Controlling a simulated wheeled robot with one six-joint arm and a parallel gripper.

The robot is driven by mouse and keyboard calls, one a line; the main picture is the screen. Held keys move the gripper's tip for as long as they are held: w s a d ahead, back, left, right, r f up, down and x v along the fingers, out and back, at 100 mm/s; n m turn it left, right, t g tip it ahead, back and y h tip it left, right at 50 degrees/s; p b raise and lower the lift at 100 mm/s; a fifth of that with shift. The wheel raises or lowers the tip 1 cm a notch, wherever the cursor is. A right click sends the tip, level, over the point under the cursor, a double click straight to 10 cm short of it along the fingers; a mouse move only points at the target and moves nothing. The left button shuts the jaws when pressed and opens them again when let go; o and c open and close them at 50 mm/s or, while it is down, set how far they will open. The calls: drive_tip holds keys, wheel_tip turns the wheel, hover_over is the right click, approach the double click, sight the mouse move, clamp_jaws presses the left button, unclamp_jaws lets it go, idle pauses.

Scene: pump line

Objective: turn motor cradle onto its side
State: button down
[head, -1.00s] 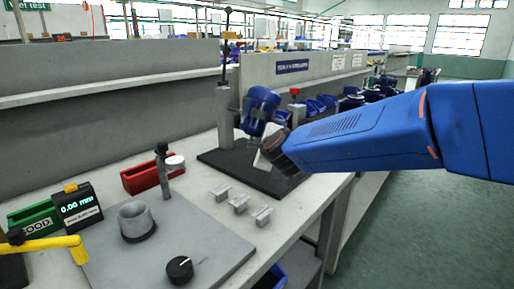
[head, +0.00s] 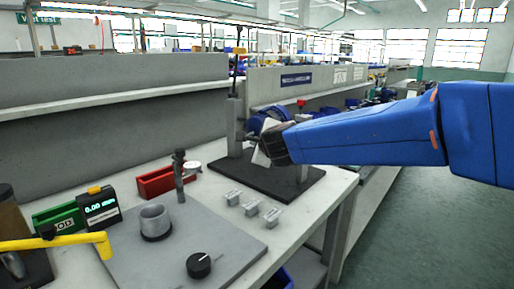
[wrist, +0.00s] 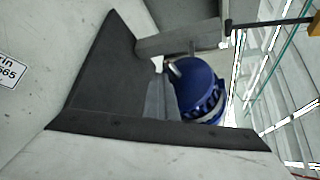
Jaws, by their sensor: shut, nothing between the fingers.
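The blue motor (head: 263,119) sits over the dark base plate (head: 272,183), beside a grey upright post (head: 235,125). My gripper (head: 270,148) is in front of it and hides its lower part. The gripper is shut, with nothing seen in it; its fingertips are hard to make out. In the wrist view the motor (wrist: 200,88) shows a rounded blue body with a ribbed rim. A grey block-like part (wrist: 159,100), perhaps the cradle, lies against it. Whether they touch the plate is unclear.
Small grey blocks (head: 251,207) stand in front of the plate. A red bin (head: 155,183), a gauge stand (head: 180,175), a grey cup (head: 155,221) and a yellow lever (head: 60,243) are to the left. The bench's right edge is close to the plate.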

sight(256, 133)
drive_tip(key=shift+w+d+r, duration=0.1)
drive_tip(key=shift+d+r, duration=0.05)
drive_tip(key=shift+r, duration=0.65)
drive_tip(key=shift+w+d+r, duration=0.1)
drive_tip(key=shift+r, duration=0.65)
drive_tip(key=shift+w+d+f, duration=0.1)
drive_tip(key=shift+w+d, duration=0.05)
